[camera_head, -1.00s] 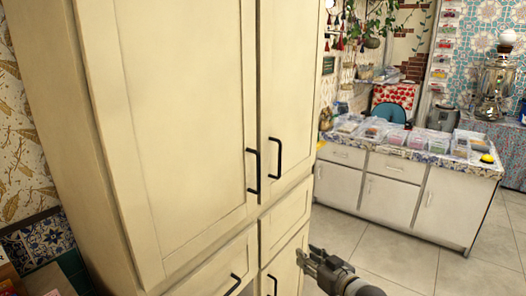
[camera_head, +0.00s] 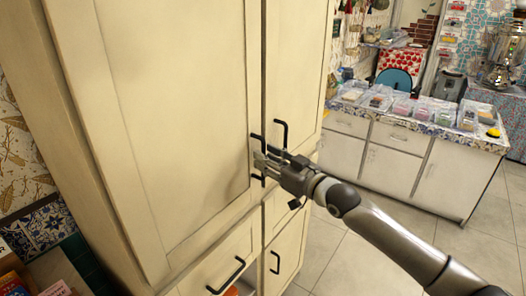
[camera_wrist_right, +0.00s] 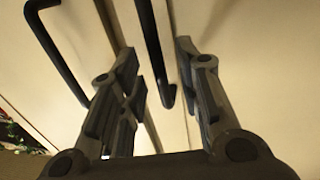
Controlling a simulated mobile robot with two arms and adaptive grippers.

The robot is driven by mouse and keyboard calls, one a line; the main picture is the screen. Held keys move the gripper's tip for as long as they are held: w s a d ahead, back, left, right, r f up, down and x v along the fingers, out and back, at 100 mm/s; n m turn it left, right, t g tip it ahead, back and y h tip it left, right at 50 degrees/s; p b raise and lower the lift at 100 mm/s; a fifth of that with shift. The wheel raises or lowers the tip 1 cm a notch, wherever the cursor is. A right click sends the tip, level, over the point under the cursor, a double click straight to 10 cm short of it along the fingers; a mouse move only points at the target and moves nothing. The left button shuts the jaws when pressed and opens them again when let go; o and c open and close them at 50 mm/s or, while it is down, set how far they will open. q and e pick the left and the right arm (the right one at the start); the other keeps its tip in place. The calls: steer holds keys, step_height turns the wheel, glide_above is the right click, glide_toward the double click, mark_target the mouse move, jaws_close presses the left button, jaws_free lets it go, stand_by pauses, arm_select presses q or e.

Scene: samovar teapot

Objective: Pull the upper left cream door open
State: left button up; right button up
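The upper left cream door (camera_head: 170,110) fills the left of the head view and appears shut. Its black bar handle (camera_head: 256,143) is near its right edge, partly hidden by my right gripper (camera_head: 260,168). In the right wrist view, my right gripper (camera_wrist_right: 160,95) is open. Its fingers stand on either side of a black handle (camera_wrist_right: 152,45), with gaps visible; I cannot tell whether either touches it. The upper right door (camera_head: 297,70) appears shut, with its own black handle (camera_head: 281,134). My left gripper is not in view.
Lower cream fronts with black handles (camera_head: 227,277) are below; an orange thing (camera_head: 232,291) shows in a gap there. A second handle (camera_wrist_right: 58,48) is left of my fingers in the wrist view. A white counter (camera_head: 400,160) with clear boxes stands right, beyond tiled floor.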

steer(key=shift+x, duration=0.9)
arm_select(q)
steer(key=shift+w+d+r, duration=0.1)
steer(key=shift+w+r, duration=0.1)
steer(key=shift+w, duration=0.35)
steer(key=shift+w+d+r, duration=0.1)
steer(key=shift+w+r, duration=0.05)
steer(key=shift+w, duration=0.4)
arm_select(e)
steer(key=shift+w+a, duration=0.1)
steer(key=shift+w, duration=0.05)
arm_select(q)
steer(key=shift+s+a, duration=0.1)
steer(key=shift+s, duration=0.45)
arm_select(e)
jaws_close()
